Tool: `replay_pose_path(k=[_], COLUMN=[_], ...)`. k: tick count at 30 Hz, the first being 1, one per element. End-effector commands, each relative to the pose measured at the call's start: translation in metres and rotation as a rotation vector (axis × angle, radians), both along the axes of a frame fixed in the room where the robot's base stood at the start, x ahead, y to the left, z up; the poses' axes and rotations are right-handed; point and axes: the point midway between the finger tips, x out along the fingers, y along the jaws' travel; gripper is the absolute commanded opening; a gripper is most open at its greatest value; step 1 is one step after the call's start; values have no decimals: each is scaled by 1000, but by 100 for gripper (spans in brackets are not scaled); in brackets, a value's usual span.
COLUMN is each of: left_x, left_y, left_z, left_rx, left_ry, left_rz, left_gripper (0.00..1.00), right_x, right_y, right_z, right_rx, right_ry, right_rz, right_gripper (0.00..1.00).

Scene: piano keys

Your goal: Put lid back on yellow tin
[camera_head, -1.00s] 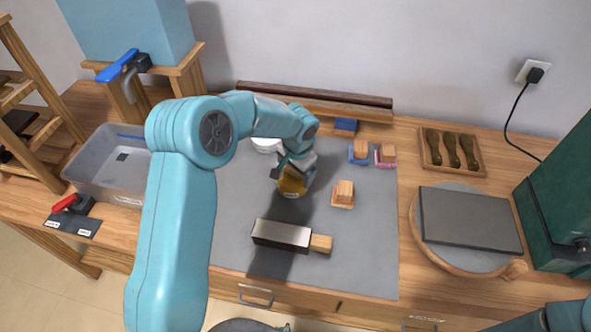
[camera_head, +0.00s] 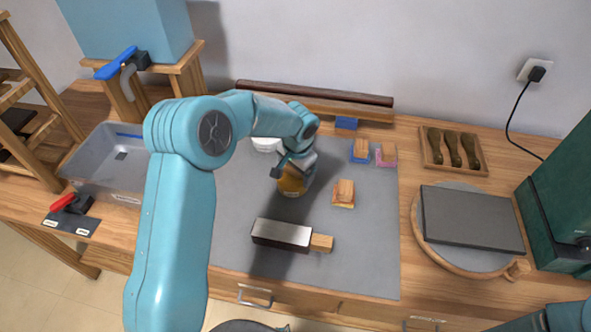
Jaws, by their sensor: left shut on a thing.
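The yellow tin (camera_head: 291,184) stands on the grey mat, partly covered by my left gripper. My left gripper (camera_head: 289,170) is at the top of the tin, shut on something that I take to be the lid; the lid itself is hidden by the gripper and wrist. I cannot tell whether the lid touches the tin's rim. Only a bit of my right arm shows at the bottom right corner; its gripper is out of view.
A metal block with a wooden end (camera_head: 283,235) lies in front of the tin. A wooden block (camera_head: 343,192) is to its right, and a white round thing (camera_head: 265,144) behind it. A clear bin (camera_head: 100,165) stands left, a round board (camera_head: 450,258) right. The mat's front right is clear.

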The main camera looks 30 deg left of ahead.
Motion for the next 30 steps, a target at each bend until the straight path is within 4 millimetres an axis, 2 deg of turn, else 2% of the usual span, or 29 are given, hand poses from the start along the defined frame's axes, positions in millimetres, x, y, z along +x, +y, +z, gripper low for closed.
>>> replay_pose_path(k=[13,14,15,25,30], left_x=[0,0,0,0,0], left_y=[0,0,0,0,0], left_z=[0,0,0,0,6], left_rx=[0,0,0,0,0], left_ry=[-1,-1,-1,0,-1], left_rz=[0,0,0,0,0], left_gripper=[52,93,100,100,100], right_x=[0,0,0,0,0], right_y=[0,0,0,0,0], right_z=[-2,-2,-2,-2,2], right_rx=[0,0,0,0,0], right_ry=[0,0,0,0,0], right_rz=[0,0,0,0,0], right_gripper=[91,91,91,91,91])
